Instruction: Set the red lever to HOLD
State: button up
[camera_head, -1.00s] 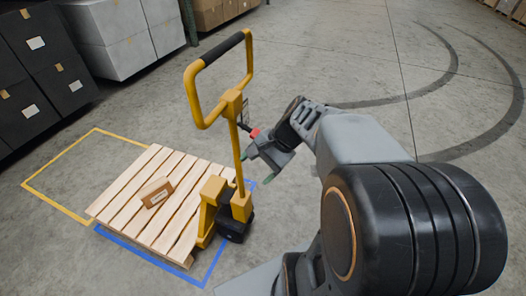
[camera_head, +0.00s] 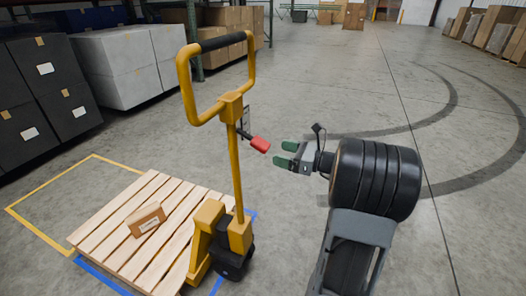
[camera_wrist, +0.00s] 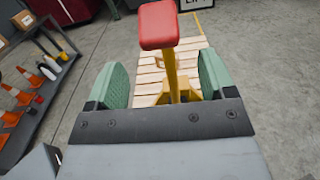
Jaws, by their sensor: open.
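The red lever (camera_head: 260,144) sticks out to the right from the upright of the yellow pallet jack (camera_head: 232,107), tilted slightly down. In the wrist view its red grip (camera_wrist: 160,25) is large, just beyond and between my fingertips. My gripper (camera_head: 283,154) is open, its green fingers pointing left at the lever's end, with a small gap between. In the wrist view, the green fingers (camera_wrist: 160,80) stand either side of the lever's line, not touching it. A plate (camera_head: 245,118) is partly visible behind the upright; I cannot read any HOLD mark.
A wooden pallet (camera_head: 104,231) with a small cardboard box (camera_head: 147,219) sits on the jack's forks. Dark and white totes (camera_head: 122,72) stand at the left. The wrist view shows a shelf with orange cones (camera_wrist: 37,82).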

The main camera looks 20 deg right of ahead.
aim_at(263, 143)
jog(key=x, duration=0.7)
jog(key=shift+b, duration=0.4)
jog(key=shift+c, duration=0.2)
jog(key=c, duration=1.2)
jog(key=r+p, duration=0.1)
jog(key=p, duration=0.1)
jog(key=r+g+p, duration=0.1)
jog(key=p, duration=0.1)
jog(key=shift+s+d+h, duration=0.1)
jog(key=shift+s+h, duration=0.1)
jog(key=shift+h, duration=0.1)
jog(key=shift+c, duration=0.2)
jog(key=r+g+p, duration=0.1)
jog(key=p, duration=0.2)
jog(key=h+p, duration=0.1)
jog(key=p, duration=0.3)
jog(key=shift+s+d+r+g+h, duration=0.2)
jog(key=shift+r+g+h, duration=0.1)
jog(key=shift+r+g, duration=0.1)
jog(key=shift+g+h+p, duration=0.4)
jog(key=shift+g+p, duration=0.1)
jog(key=shift+p, duration=0.6)
jog(key=shift+f, duration=0.15)
